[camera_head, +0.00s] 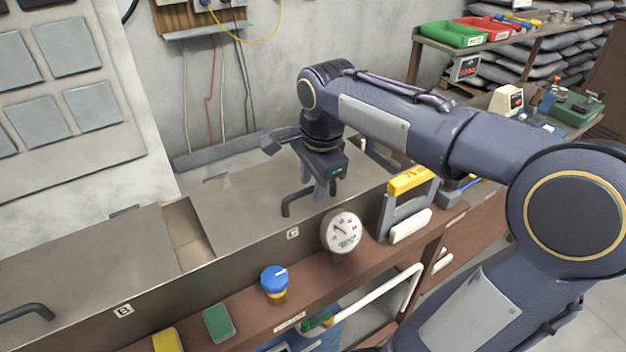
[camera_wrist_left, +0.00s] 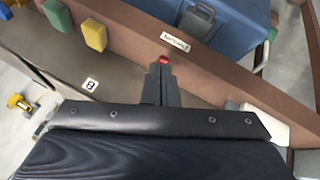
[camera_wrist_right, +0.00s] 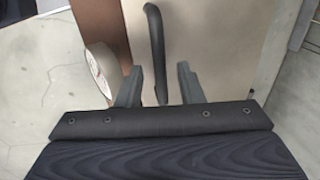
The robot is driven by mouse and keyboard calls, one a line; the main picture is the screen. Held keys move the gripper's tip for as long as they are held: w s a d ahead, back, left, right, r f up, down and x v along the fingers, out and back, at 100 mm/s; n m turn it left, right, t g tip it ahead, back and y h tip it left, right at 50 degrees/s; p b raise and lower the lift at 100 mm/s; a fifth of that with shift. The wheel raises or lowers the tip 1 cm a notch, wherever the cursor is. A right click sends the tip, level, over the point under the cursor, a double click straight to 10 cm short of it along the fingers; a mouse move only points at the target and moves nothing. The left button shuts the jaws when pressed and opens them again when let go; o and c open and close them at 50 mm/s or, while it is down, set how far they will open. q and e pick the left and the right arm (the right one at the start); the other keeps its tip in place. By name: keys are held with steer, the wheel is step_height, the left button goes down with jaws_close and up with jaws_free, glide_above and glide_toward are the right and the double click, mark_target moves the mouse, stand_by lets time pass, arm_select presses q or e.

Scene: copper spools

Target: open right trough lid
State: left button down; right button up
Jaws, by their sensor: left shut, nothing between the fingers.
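The right trough lid (camera_head: 260,190), a flat grey-brown panel marked C, lies flat and closed in the head view. Its dark bar handle (camera_head: 299,199) stands near the front edge. My right gripper (camera_head: 326,188) is at this handle, pointing down. In the right wrist view the lid (camera_wrist_right: 225,40) and handle (camera_wrist_right: 155,45) show, with the handle between the two spread fingers (camera_wrist_right: 158,82) and a gap on each side. My left gripper (camera_wrist_left: 160,72) is out of the head view; its wrist view shows its fingers together and empty.
A round gauge (camera_head: 341,231), a blue knob (camera_head: 274,280) and a yellow-topped grey frame (camera_head: 408,190) stand along the brown front ledge. The left lid (camera_head: 90,255), marked B, is beside the right one. A red piece (camera_wrist_left: 164,59) shows at my left fingertips.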

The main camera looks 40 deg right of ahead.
jaws_close()
steer(key=shift+r, duration=0.15)
